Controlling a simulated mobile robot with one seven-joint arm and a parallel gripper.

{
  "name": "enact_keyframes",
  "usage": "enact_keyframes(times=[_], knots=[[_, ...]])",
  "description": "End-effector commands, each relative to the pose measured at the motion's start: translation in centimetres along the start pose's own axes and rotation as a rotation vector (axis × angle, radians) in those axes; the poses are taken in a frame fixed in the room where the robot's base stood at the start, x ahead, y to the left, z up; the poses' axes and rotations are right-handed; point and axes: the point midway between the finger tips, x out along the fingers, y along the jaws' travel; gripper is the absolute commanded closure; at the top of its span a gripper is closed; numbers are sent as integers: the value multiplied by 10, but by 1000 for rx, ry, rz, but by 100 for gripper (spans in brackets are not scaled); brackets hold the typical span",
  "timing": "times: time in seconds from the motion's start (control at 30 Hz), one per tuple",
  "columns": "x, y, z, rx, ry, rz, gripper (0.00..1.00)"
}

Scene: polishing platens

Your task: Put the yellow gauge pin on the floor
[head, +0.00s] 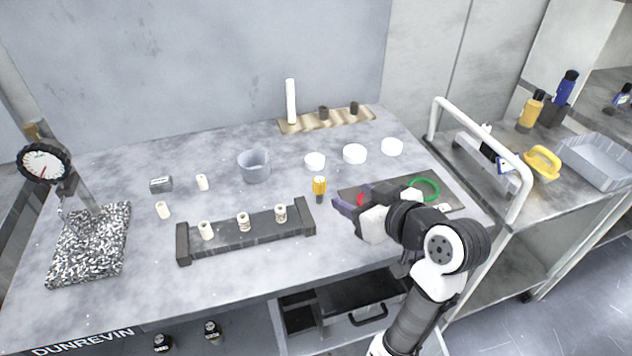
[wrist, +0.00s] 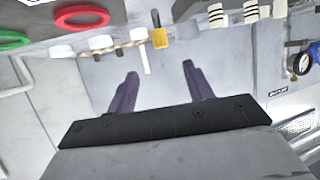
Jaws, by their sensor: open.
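The yellow gauge pin (head: 319,186) stands on the grey bench top, with a yellow upper part and a dark lower end. In the wrist view the pin (wrist: 159,38) shows near the top, beyond the fingertips. My gripper (head: 343,207) is just right of the pin in the head view, apart from it. Its purple fingers are spread and empty, and they also show in the wrist view (wrist: 160,71). The floor (head: 585,265) shows at the lower right, beyond the bench and cart.
A dark rack (head: 245,240) with several pale cylinders lies left of my gripper. White discs (head: 355,154) and a grey bowl (head: 254,166) stand behind. A dark mat with a green ring (head: 425,189) is beside my arm. A cart with a white rail (head: 480,135) stands right.

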Motion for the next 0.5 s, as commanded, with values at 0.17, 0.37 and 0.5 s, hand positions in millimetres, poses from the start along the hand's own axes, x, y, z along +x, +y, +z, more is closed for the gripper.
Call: enact_keyframes(times=[0.17,0.37,0.5], knots=[[24,-1,1,4,-6,-7,48],[63,-1,1,3,-6,-6,48],[80,-1,1,2,-4,-3,48]])
